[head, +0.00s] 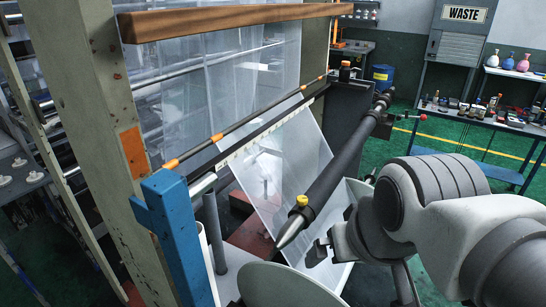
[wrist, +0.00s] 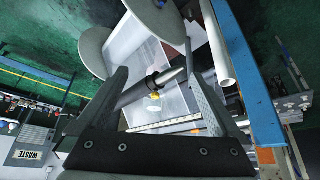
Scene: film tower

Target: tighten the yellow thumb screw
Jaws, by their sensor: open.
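The yellow thumb screw (head: 302,200) stands on a black collar near the pointed end of a dark shaft (head: 345,160). In the wrist view the screw (wrist: 155,96) shows between the two fingers, on the shaft's collar (wrist: 157,80). My gripper (head: 318,252) is below and right of the screw in the head view, apart from it. Its fingers (wrist: 159,75) are spread wide in the wrist view with nothing between them in contact. How far the screw lies from the fingertips is hard to tell.
A clear film sheet (head: 290,165) hangs beside the shaft. A white round flange (head: 285,285) lies below. A blue post (head: 172,235) stands at the left. A bench (head: 470,122) with small items and a WASTE cabinet (head: 459,45) are at the back right.

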